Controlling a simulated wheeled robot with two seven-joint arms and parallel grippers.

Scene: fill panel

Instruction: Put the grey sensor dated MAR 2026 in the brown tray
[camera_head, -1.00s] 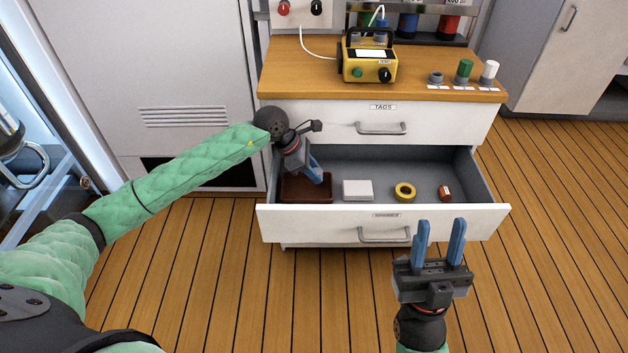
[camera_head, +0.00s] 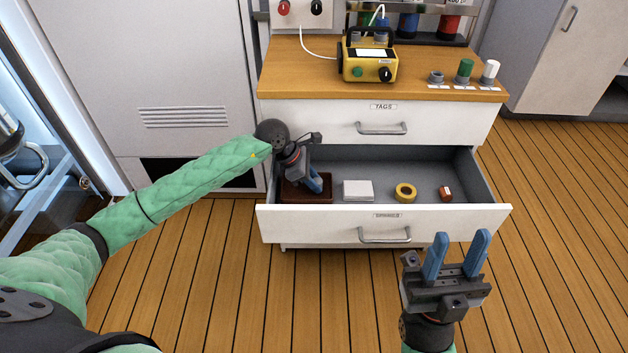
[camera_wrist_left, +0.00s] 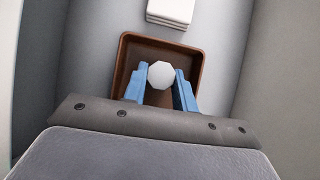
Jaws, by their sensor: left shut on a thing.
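The brown tray (camera_head: 292,196) lies at the left of the open drawer; its rim also shows in the left wrist view (camera_wrist_left: 123,62). My left gripper (camera_head: 318,186) points down at the tray. In the left wrist view, its blue fingers (camera_wrist_left: 162,88) are shut on a pale octagonal piece (camera_wrist_left: 161,75), held within the tray's outline. No date can be read on it, and I cannot tell whether its underside touches the tray floor. In the head view the fingers hide it. My right gripper (camera_head: 461,240) is open and empty in front of the drawer.
The open drawer (camera_head: 320,222) also holds a white stack (camera_head: 358,190), a yellow ring (camera_head: 405,192) and a small red-brown item (camera_head: 445,192). The counter above bears a yellow device (camera_head: 368,62), a low grey piece (camera_head: 436,78), a green knob (camera_head: 465,68) and a white knob (camera_head: 490,70).

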